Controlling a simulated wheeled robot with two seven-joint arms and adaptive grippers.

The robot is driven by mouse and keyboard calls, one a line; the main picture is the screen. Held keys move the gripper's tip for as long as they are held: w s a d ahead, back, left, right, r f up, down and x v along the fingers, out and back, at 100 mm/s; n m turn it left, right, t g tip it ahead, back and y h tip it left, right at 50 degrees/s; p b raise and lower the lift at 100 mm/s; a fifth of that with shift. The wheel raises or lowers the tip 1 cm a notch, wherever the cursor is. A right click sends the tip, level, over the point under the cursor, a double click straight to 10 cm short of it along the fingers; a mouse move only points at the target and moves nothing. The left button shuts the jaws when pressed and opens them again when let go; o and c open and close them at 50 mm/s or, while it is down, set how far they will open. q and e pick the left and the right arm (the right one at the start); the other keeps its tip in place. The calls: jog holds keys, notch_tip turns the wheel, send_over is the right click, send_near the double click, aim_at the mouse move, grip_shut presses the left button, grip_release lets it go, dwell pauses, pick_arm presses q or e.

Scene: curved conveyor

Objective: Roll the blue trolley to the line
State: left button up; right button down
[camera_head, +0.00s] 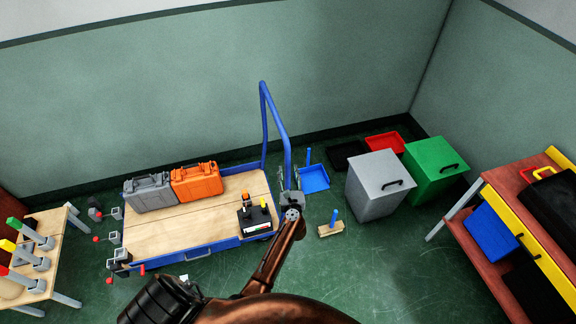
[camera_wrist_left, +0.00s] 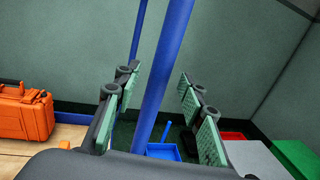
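The blue trolley (camera_head: 150,236) has a wooden deck, blue edges and a tall blue push handle (camera_head: 274,118) at its right end. My left gripper (camera_head: 290,190) is at the near upright of this handle. In the left wrist view the blue upright (camera_wrist_left: 163,75) passes between the two green-padded fingers (camera_wrist_left: 160,105). The fingers are spread, with a gap visible on each side of the post. My right gripper is out of view. No line on the floor can be made out.
A grey case (camera_head: 149,193), an orange case (camera_head: 196,182) and a black box (camera_head: 257,219) sit on the deck. Grey (camera_head: 375,190) and green bins (camera_head: 432,172) stand right of the handle. A blue dustpan (camera_head: 314,180) and a wooden brush (camera_head: 331,230) lie on the floor.

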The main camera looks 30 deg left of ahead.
aim_at(288, 167)
pick_arm(q)
jog(key=shift+x, duration=2.05)
jog(key=shift+c, duration=0.3)
grip_shut()
